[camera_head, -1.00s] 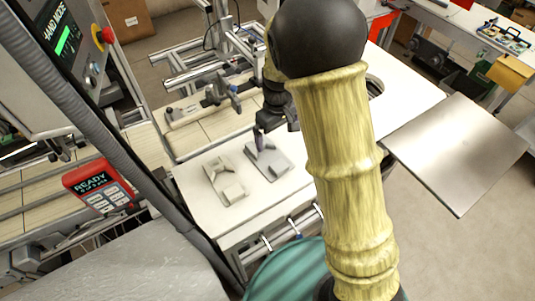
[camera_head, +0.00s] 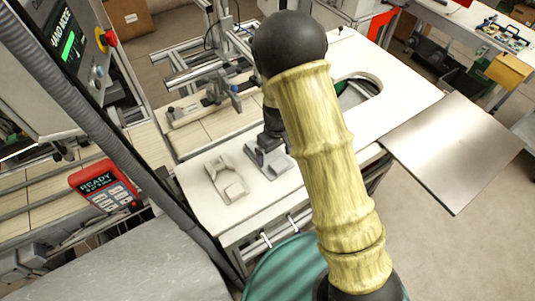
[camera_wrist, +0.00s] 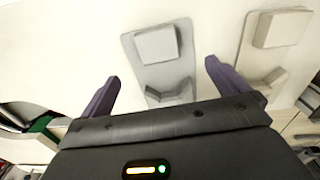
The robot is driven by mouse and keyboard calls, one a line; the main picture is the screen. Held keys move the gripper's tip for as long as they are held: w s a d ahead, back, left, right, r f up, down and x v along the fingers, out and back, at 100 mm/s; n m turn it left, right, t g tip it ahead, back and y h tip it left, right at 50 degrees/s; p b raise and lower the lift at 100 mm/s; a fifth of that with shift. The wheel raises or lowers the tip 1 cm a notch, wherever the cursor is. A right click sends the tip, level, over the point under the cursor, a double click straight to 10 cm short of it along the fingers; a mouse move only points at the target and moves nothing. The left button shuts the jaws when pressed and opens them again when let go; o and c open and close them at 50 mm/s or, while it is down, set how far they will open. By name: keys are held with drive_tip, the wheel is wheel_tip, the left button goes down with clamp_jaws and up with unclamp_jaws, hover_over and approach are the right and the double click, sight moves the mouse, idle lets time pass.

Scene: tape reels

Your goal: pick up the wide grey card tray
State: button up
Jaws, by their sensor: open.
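The grey card tray (camera_head: 281,167) lies flat on the white tabletop, with a raised block at its near end and a V-shaped rest at the other. My gripper (camera_head: 264,154) is above its far part and hides some of it. In the wrist view the grey tray (camera_wrist: 178,75) lies between the two dark purple fingers of my open gripper (camera_wrist: 161,72). The fingers look wider apart than the tray. Nothing is held. Whether the fingertips are down at the tray's level I cannot tell.
A similar beige tray (camera_head: 222,172) lies close on the left; it also shows in the wrist view (camera_wrist: 246,55). A white table (camera_head: 205,215) carries both. A round opening with dark and green inside (camera_head: 358,90) is at the right. A metal rail frame stands behind.

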sight(276, 161)
drive_tip(key=shift+s+f+p, duration=0.15)
drive_tip(key=shift+f+p, duration=0.85)
drive_tip(key=shift+f, duration=1.4)
drive_tip(key=shift+c, duration=0.2)
drive_tip(key=c, duration=0.7)
